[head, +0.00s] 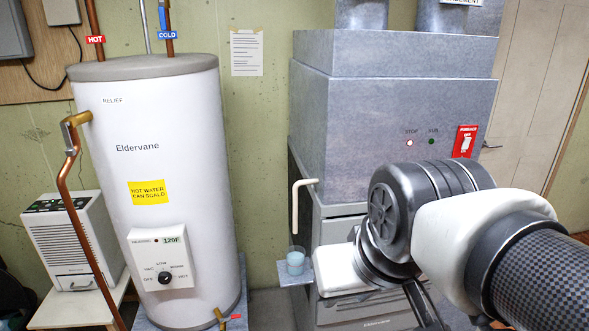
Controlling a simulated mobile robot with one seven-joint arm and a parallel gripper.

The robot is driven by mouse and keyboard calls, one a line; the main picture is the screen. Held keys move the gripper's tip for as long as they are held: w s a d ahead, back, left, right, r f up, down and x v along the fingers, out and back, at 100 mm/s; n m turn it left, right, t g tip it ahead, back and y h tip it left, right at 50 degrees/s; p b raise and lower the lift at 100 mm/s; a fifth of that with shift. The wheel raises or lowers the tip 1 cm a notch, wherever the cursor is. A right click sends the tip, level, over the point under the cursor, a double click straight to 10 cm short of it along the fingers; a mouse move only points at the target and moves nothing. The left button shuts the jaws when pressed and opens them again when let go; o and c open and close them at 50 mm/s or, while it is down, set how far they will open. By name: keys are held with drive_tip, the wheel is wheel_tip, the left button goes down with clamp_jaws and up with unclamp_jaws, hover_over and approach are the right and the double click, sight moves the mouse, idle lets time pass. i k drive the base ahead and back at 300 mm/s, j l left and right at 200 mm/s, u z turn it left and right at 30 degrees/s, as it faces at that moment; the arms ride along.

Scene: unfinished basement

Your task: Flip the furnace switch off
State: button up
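The furnace switch (465,141) is a red plate with a white toggle, at the right of the grey furnace's (390,110) front panel. The toggle is too small to tell its position. To its left, the STOP lamp (409,142) looks bright with a red rim, and the RUN lamp (431,141) is dark green. My arm comes in from the lower right. The white body of my gripper (343,270) shows below and left of the switch, apart from it. My wrist hides much of it, and I cannot make out its fingertips.
A white water heater (165,200) with copper pipes stands left. A glass (295,260) stands on a small grey ledge near my gripper. A pale handle-like pipe (296,205) juts beside the furnace. A dehumidifier-like unit (75,240) sits far left. A door (530,80) is behind right.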

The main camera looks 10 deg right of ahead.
sight(466, 142)
drive_tip(key=i+l, duration=0.1)
drive_tip(key=l, duration=2.85)
drive_tip(key=i, duration=0.05)
